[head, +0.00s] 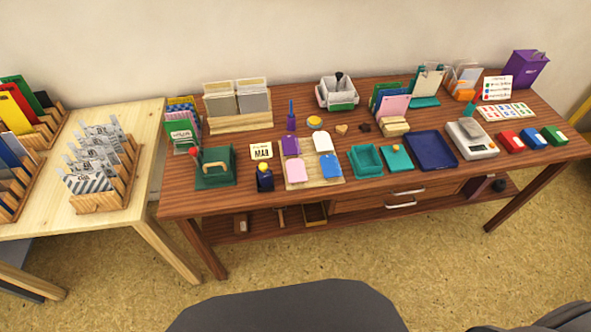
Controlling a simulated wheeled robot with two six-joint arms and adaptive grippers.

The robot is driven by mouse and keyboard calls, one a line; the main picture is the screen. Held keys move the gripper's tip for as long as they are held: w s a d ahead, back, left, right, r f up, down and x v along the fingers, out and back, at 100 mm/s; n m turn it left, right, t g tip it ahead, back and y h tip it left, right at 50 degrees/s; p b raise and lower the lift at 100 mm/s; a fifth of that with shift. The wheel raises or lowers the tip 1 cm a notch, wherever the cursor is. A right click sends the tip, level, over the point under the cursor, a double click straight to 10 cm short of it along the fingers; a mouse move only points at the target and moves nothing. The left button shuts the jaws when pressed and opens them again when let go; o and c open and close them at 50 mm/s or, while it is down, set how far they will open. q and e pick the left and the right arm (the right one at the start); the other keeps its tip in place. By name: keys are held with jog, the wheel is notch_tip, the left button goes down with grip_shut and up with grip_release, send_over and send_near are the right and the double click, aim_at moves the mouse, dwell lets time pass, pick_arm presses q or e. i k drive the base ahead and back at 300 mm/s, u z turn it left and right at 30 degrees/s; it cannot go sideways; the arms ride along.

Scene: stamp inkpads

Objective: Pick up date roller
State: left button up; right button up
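Neither of my grippers is in view. I cannot tell for sure which thing is the date roller. A small dark blue upright stamp-like piece (265,178) with a yellowish mark stands near the front edge of the brown table (410,207), left of the stamp pads. A purple upright handled piece (291,112) stands behind the pads. A green block with a tan curved handle and a red knob (214,168) sits at the table's left. These pieces are too small to make out closely.
A pale wooden board (322,182) carries coloured pads. To its right are a teal tray (366,160), a dark blue tray (431,150) and a scale (471,139). Red, blue and green boxes (532,138) are at far right. A lighter table (147,152) with card racks adjoins at left.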

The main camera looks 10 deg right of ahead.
aim_at(265, 179)
jog(key=u, duration=0.05)
jog(key=k, duration=0.6)
jog(key=u, duration=0.65)
jog(key=i, duration=1.15)
jog(key=z, duration=0.35)
